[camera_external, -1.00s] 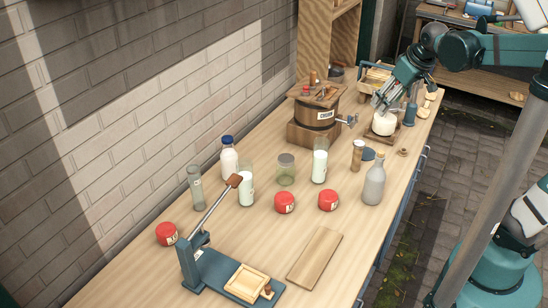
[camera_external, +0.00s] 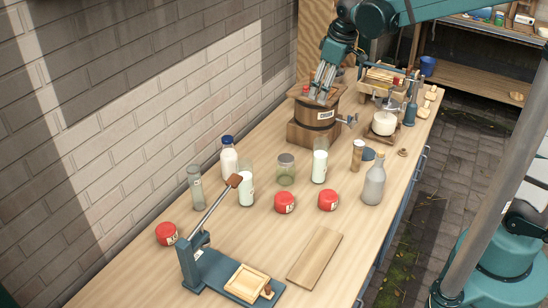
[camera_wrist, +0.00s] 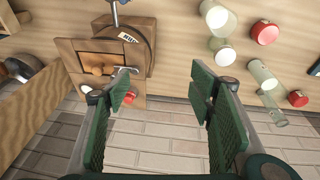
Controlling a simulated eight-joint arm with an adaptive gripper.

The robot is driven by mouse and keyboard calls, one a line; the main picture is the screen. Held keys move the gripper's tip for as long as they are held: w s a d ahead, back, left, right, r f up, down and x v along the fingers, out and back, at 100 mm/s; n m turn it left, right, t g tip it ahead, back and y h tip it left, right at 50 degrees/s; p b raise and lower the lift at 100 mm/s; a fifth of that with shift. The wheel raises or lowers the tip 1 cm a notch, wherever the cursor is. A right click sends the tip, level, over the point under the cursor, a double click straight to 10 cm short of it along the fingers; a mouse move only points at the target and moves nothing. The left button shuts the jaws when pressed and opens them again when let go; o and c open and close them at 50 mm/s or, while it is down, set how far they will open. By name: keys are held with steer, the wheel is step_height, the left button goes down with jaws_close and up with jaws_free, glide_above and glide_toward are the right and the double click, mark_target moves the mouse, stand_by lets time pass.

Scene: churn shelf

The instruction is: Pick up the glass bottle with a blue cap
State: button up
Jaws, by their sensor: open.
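The glass bottle with a blue cap (camera_external: 229,157) stands upright on the wooden counter near the brick wall, filled with white. A tall milk glass (camera_external: 247,188) is close in front of it, and an empty-looking clear glass (camera_external: 195,186) is to its left. My gripper (camera_external: 321,86) is open and empty, pointing down over the wooden churn (camera_external: 317,120), well to the right of and behind the bottle. In the wrist view my gripper's fingers (camera_wrist: 160,95) are spread apart with the churn beyond. I cannot pick out the blue cap in the wrist view.
A second milk glass (camera_external: 320,166), a green glass jar (camera_external: 286,169) and several red-lidded jars (camera_external: 284,203) stand mid-counter. A grey bottle (camera_external: 374,184) is near the front edge. A blue lever press (camera_external: 215,270) stands at the near end. A flat board (camera_external: 314,258) lies beside it.

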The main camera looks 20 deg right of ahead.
mark_target(227, 138)
steer(key=a+f+n+g+p, duration=0.1)
steer(key=a+f, duration=0.3)
steer(key=a, duration=0.7)
steer(key=a+f+n+h+p, duration=0.1)
steer(key=a+f+n+p, duration=0.2)
steer(key=a, duration=0.8)
steer(key=a+f+n+g+p, duration=0.1)
steer(key=a+f+p, duration=0.3)
steer(key=a, duration=0.7)
steer(key=shift+s+f+n+g, duration=0.25)
steer(key=shift+f+n+g, duration=0.1)
steer(key=shift+n, duration=0.55)
steer(key=shift+s+a+f, duration=0.15)
steer(key=shift+a+f, duration=0.15)
steer(key=shift+a, duration=0.05)
steer(key=shift+f, duration=1.25)
steer(key=shift+f, duration=0.15)
steer(key=shift+d+f+p, duration=0.1)
steer(key=shift+f+p, duration=0.5)
steer(key=shift+f, duration=1.9)
steer(key=shift+c, duration=0.7)
